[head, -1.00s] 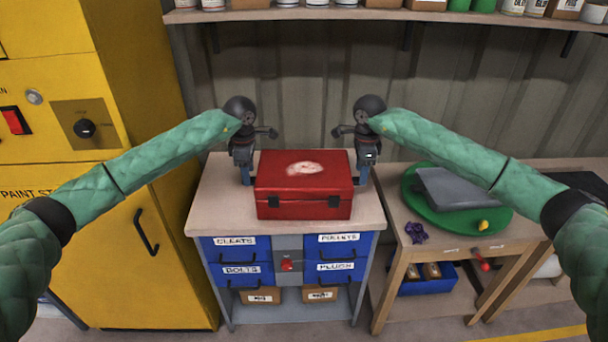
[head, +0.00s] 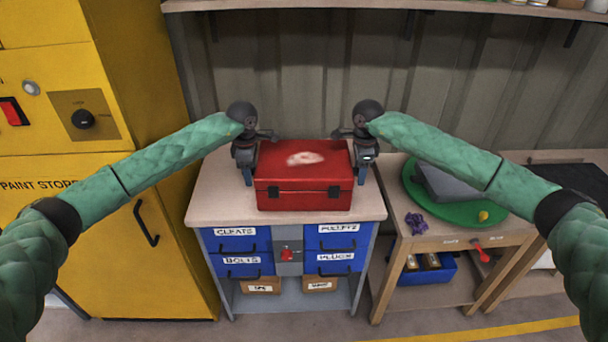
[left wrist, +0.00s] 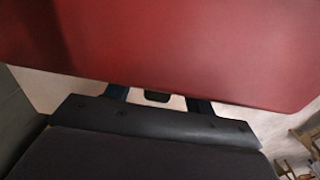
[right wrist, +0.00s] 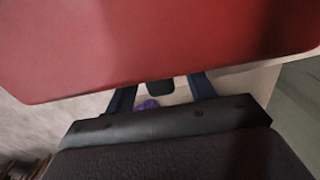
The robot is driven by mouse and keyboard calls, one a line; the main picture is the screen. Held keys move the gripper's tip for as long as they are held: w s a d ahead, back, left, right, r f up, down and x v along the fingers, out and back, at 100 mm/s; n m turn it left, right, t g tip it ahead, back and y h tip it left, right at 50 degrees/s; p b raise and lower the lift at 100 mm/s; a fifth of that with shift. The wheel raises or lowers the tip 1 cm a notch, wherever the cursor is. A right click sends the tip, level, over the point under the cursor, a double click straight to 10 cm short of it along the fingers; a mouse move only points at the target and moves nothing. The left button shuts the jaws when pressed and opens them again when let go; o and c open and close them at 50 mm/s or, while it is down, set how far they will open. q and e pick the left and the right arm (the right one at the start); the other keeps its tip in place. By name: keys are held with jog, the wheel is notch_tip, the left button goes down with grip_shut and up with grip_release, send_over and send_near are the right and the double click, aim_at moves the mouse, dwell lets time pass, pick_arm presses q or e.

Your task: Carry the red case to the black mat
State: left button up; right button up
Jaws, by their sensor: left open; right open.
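The red case (head: 304,175) stands on top of the workbench, its two dark latches facing me and a pale worn patch on its lid. My left gripper (head: 249,177) is open at the case's left side, and my right gripper (head: 361,176) is open at its right side. In the left wrist view the red case (left wrist: 165,45) fills the upper part, just beyond the open fingers. The right wrist view shows the red case (right wrist: 160,45) likewise. I cannot tell whether the fingers touch it. A black mat (head: 562,180) lies partly visible on the right, behind my right arm.
The workbench (head: 215,200) has blue labelled drawers below. Right of it, a wooden table (head: 430,238) holds a green disc (head: 457,212) with a grey block and a purple cloth (head: 416,223). A yellow cabinet (head: 105,250) stands left. A shelf (head: 380,9) runs above.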

pick_arm(q)
jog(key=shift+f, duration=1.45)
pick_arm(e)
jog(key=shift+f, duration=1.5)
pick_arm(q)
grip_shut()
pick_arm(e)
grip_shut()
pick_arm(q)
jog(key=shift+r, duration=0.1)
pick_arm(e)
jog(key=shift+r, duration=0.15)
